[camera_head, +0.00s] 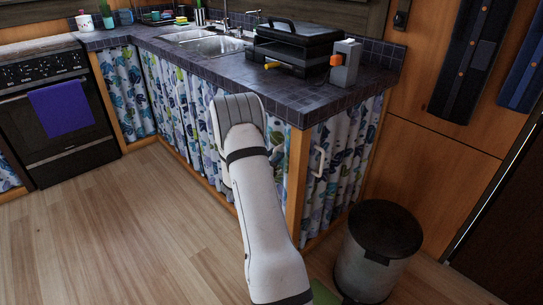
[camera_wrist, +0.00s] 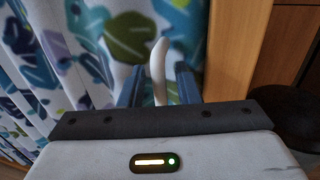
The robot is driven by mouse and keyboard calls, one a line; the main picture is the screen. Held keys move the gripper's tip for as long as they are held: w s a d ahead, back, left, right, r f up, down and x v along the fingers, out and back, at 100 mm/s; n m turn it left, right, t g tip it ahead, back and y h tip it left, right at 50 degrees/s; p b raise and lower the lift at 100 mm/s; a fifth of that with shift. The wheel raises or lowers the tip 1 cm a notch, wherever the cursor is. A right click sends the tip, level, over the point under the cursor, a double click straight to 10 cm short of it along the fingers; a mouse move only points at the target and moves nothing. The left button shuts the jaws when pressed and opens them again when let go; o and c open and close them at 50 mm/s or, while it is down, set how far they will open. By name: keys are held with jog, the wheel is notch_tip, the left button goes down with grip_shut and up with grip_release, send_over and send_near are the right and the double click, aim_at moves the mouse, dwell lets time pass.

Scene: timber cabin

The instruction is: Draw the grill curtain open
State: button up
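The grill (camera_head: 293,45), black with a lid handle, stands on the dark tiled counter. Floral curtains hang below it; the nearest front curtain (camera_head: 276,130) is partly hidden by my white arm. In the wrist view this curtain (camera_wrist: 110,40) fills the left and middle, with a wooden post to its right. A pale curved handle (camera_wrist: 158,62) stands in front of the curtain, between the two dark fingers of my gripper (camera_wrist: 160,78). Gaps show on both sides of the handle, so the gripper is open around it. In the head view my gripper is mostly hidden behind my arm.
Another curtain (camera_head: 345,150) with a white handle (camera_head: 317,161) hangs right of the wooden corner post (camera_head: 296,185). A lidded bin (camera_head: 378,250) stands on the floor at right. An oven (camera_head: 55,115) with a purple towel stands at left. The wooden floor (camera_head: 130,220) at left is clear.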

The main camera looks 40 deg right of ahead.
jog(key=shift+d, duration=0.15)
jog(key=shift+c, duration=0.3)
grip_shut()
